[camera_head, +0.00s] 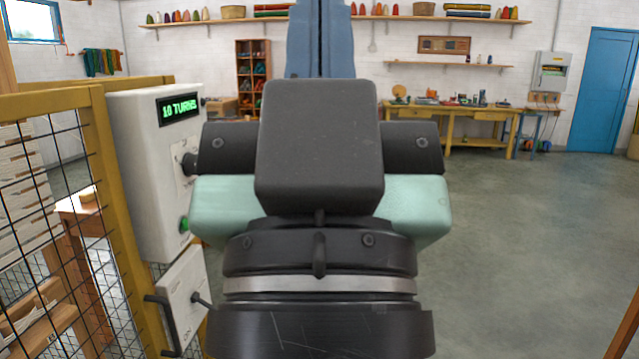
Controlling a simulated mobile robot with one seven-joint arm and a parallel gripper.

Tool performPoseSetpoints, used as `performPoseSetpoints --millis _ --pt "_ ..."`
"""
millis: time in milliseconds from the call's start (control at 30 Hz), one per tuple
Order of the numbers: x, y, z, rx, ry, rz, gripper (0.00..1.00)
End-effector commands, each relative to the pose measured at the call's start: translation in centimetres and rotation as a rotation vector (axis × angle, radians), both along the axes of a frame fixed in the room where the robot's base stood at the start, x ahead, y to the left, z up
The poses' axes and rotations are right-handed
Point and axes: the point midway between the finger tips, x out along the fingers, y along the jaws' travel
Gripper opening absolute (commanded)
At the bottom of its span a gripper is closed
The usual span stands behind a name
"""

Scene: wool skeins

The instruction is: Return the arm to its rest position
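My gripper (320,150) fills the middle of the head view, seen from behind and close to the camera. It has a dark block, dark side pieces and mint-green parts on both sides, above a black wrist with a silver ring. Its fingers are hidden, so I cannot see whether it is open or shut or holds anything. The arm below the wrist runs out of the bottom of the picture.
At the left, a grey control box (145,150) reads "10 TURNS", with a green button; a smaller lever box (186,300) sits below. A yellow-framed mesh fence (97,215) adjoins them. A blue column (320,40) rises behind. The right floor (510,240) is mostly clear.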

Motion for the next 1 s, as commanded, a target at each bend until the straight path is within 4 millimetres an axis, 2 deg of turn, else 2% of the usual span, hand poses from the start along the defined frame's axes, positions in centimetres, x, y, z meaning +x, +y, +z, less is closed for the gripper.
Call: performPoseSetpoints --millis 33,500,700,1000 --pt "0.0 0.0 3.3 0.000 0.001 0.001 0.00" --pt "0.1 0.1 17.4 0.001 0.003 0.004 0.00" --pt "0.1 0.1 20.6 0.001 0.003 0.006 0.00" --pt "0.1 0.1 21.1 0.001 0.003 0.006 0.00"
